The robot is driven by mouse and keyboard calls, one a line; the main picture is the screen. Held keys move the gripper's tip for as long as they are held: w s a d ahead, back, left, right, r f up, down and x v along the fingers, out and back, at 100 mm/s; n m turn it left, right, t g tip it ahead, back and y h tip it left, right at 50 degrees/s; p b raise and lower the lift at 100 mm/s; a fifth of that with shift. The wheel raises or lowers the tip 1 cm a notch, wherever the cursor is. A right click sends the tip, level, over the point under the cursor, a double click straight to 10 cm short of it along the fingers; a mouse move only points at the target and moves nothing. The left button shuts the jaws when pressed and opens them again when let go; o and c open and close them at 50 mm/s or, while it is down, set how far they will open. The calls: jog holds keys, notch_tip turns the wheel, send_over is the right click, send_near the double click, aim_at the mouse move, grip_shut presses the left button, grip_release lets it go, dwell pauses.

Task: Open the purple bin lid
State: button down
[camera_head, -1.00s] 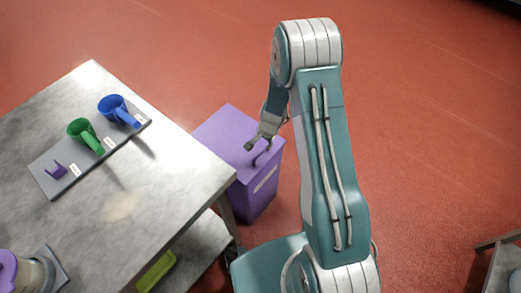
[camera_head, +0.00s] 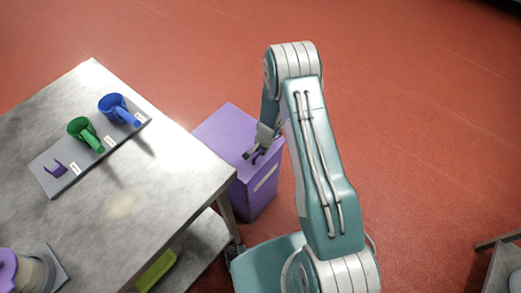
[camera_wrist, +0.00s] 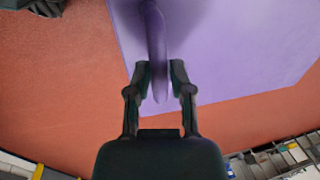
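The purple bin (camera_head: 257,197) stands on the floor beside the table, its flat lid (camera_head: 222,128) on top and closed. In the wrist view the lid (camera_wrist: 215,60) fills the upper middle, with a raised purple handle (camera_wrist: 157,45) on it. My gripper (camera_head: 251,155) is over the lid's near right part. In the wrist view my gripper (camera_wrist: 158,80) has its fingers apart, one on each side of the handle's end. A gap shows between each finger and the handle. My arm hides part of the bin's right side in the head view.
A metal table (camera_head: 120,205) stands left of the bin, its corner close to it. On it a grey tray (camera_head: 50,180) holds a blue scoop (camera_head: 115,106) and a green scoop (camera_head: 83,130). A green-yellow bin (camera_head: 157,270) is on the lower shelf. Red floor behind is clear.

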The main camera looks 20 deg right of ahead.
jog(key=shift+r, duration=0.15)
jog(key=shift+w+r, duration=0.1)
jog(key=shift+r, duration=0.15)
jog(key=w+a+r, duration=0.4)
jog(key=w+r, duration=0.2)
jog(key=r, duration=0.4)
jog(key=w+a+r, duration=0.5)
jog(key=r, duration=0.5)
jog(key=w+a+r, duration=0.4)
jog(key=w+a, duration=0.3)
jog(key=w, duration=0.3)
jog(key=shift+w+r, duration=0.25)
jog(key=shift+w, duration=0.15)
jog(key=shift+a, duration=0.15)
